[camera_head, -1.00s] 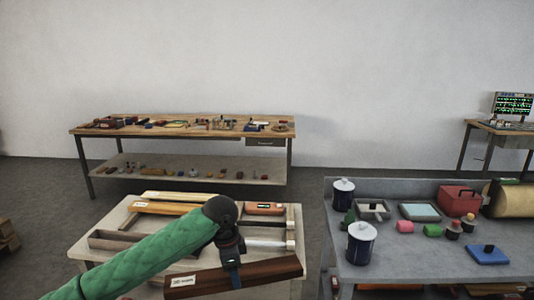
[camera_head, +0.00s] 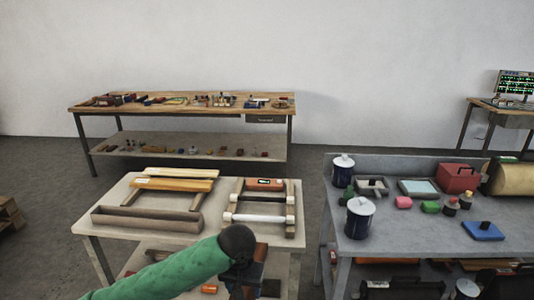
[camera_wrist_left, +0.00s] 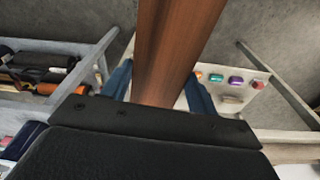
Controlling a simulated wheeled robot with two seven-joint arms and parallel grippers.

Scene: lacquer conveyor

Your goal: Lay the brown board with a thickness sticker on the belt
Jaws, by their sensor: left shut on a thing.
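My left gripper (camera_head: 245,274) is in the lower middle of the head view, in front of the pale table. It is shut on the brown board, which shows as a narrow dark piece (camera_head: 260,262) beside it. In the left wrist view the board (camera_wrist_left: 175,45) runs between the blue fingers (camera_wrist_left: 160,90) and out of the top edge. Its sticker is hidden now. A small frame with rollers (camera_head: 258,218) lies on the right of the pale table; I cannot tell whether it holds the belt. My right gripper is not in view.
The pale table (camera_head: 88,223) also bears a wooden rack with yellowish boards (camera_head: 176,180) and a long brown trough (camera_head: 145,219). A grey bench (camera_head: 400,238) with lidded pots (camera_head: 359,218) stands at right. A wooden workbench (camera_head: 85,108) is behind.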

